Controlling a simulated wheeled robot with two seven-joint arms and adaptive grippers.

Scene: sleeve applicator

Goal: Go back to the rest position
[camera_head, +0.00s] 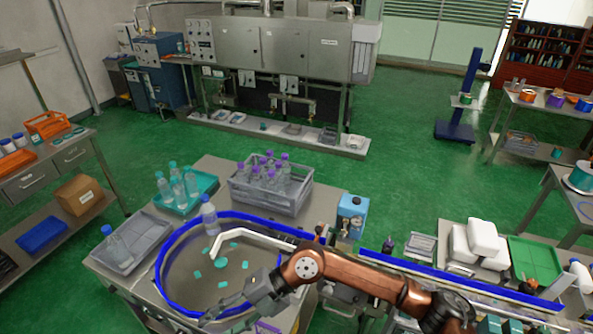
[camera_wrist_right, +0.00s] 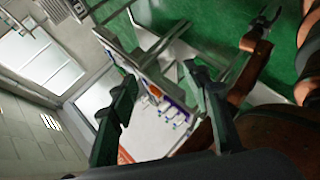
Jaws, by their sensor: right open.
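My right arm comes in from the right in the head view, over the front of the work table. Its gripper (camera_head: 225,312) reaches left across the front rim of the blue-edged round bowl (camera_head: 163,262). In the right wrist view the two dark fingers (camera_wrist_right: 159,74) stand well apart, with nothing held between them. At the top right of that view, another gripper (camera_wrist_right: 266,20) shows at the end of a copper-coloured arm. It is small, and whether its fingers are open or shut is unclear. No left arm shows in the head view.
Teal sleeves (camera_head: 220,263) lie in the bowl, and a clear bottle (camera_head: 209,215) stands by its back rim. A grey crate (camera_head: 260,205) of purple-capped bottles stands behind. A grey tray (camera_head: 150,262) is at the left. A blue-edged conveyor (camera_head: 440,275) runs right. Green floor lies beyond.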

